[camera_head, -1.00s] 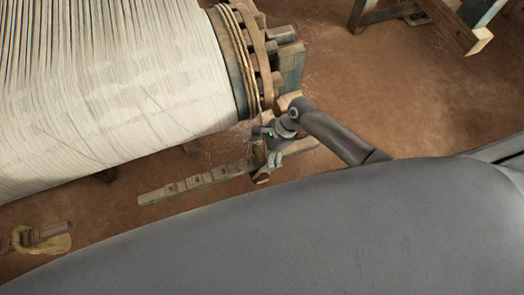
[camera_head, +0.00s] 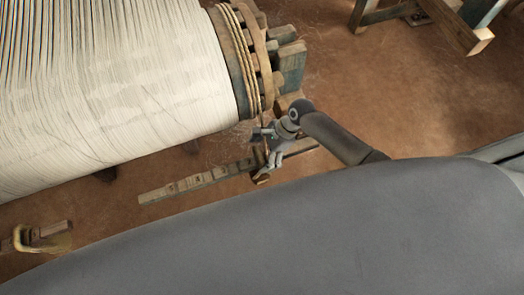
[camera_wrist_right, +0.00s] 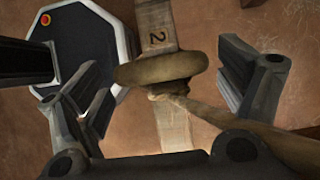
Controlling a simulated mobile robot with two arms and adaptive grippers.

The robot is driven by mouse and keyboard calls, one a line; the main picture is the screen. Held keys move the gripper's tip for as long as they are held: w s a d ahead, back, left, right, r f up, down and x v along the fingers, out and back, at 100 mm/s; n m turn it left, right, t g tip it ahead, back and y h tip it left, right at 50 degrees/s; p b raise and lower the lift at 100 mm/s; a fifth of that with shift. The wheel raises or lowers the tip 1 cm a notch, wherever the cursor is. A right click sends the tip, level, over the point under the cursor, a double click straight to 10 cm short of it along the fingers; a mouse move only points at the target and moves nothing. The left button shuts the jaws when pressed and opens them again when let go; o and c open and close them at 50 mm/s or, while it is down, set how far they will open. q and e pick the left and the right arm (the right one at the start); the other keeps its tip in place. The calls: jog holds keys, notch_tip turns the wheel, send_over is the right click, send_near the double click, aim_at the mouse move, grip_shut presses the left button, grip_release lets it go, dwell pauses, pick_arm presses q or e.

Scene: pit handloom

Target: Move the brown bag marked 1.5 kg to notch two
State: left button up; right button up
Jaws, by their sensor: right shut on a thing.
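My right gripper (camera_head: 268,164) is over the notched wooden lever (camera_head: 185,186) beside the warp roll. The rest of the bag is hidden or small, and no 1.5 kg mark is legible. My left gripper is out of view.
The large roll of white warp threads (camera_head: 120,85) with its toothed wooden end (camera_head: 262,60) stands directly behind the gripper. A yellowish loop (camera_head: 18,238) hangs on a short wooden bar at lower left. Wooden frame legs (camera_head: 460,30) stand at upper right. Bare earth floor lies between.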

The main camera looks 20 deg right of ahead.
dwell(0.3)
jog(key=o, duration=1.8)
jog(key=shift+o, duration=0.2)
